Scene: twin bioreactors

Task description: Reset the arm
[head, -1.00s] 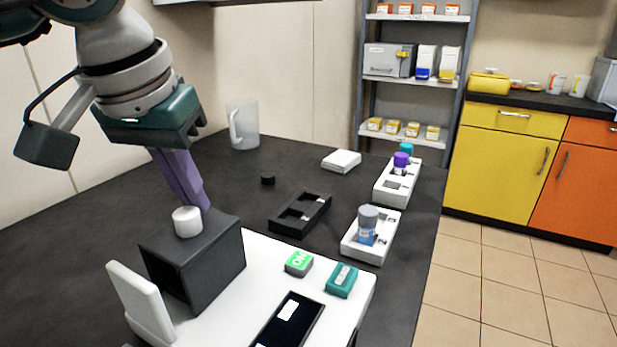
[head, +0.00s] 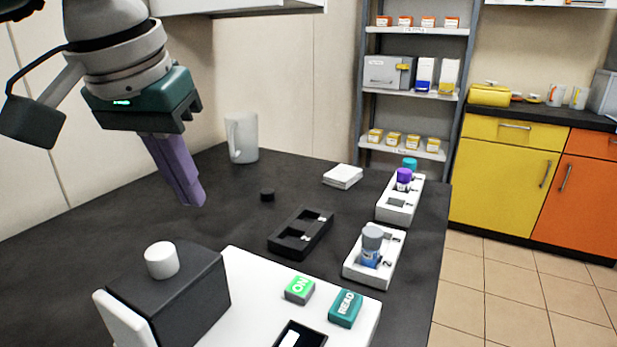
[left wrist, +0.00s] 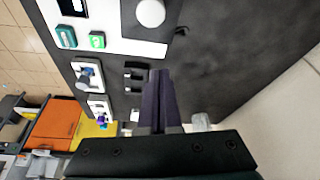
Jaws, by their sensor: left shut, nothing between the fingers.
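My left gripper (head: 190,203), with purple fingers, is shut and empty above the dark table, pointing down. Its fingers also show shut in the left wrist view (left wrist: 158,75). It is apart from the black box with a white knob (head: 175,290), which sits at lower left against a white upright panel (head: 122,322). The knob also shows in the left wrist view (left wrist: 150,12). The white base (head: 235,275) carries a green ON button (head: 299,290) and a teal READ button (head: 345,308). My right gripper is not in view.
A black rack (head: 300,233), small black cap (head: 267,195), frosted mug (head: 242,137) and white block (head: 343,176) stand on the table. Two white racks hold a grey-capped vial (head: 371,245) and purple- and teal-capped vials (head: 403,180). Bare table lies left of the mug.

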